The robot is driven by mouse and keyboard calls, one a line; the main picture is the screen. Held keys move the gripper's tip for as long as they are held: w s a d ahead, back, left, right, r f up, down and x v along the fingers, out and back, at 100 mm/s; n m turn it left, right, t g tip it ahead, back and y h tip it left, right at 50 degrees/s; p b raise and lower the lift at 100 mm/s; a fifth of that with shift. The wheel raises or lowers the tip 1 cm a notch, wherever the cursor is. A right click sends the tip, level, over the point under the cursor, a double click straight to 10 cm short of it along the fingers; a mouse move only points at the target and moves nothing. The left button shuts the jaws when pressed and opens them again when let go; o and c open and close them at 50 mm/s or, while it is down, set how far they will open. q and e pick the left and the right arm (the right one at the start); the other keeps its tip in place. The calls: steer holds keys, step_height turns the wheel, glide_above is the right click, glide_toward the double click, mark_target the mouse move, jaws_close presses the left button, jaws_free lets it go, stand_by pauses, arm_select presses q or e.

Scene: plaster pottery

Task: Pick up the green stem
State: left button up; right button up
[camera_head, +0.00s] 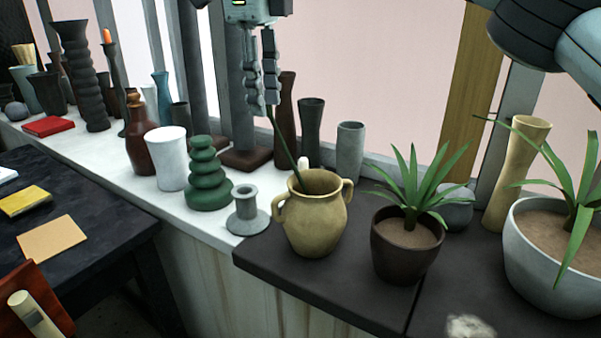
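The green stem (283,146) is a thin, dark green stalk. It leans up and to the left out of the mouth of a yellow-tan jug with two handles (316,226). Its lower end is hidden inside the jug. My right gripper (267,106) hangs from the top of the view with its fingers pointing down, above and a little left of the jug. Its fingers are close together at the stem's upper end and appear shut on it. My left gripper is not in view.
A brown potted plant (405,256) stands right of the jug, with a larger grey-white potted plant (541,281) beyond it. A green stacked vase (206,177) and a grey candle holder (247,214) stand left. Several vases line the window behind.

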step_height(320, 180, down, 7)
steer(key=shift+w+f, duration=0.2)
steer(key=shift+w, duration=0.05)
jaws_close()
jaws_free()
stand_by(0.4)
step_height(320, 180, up, 8)
steer(key=shift+s, duration=0.3)
stand_by(0.4)
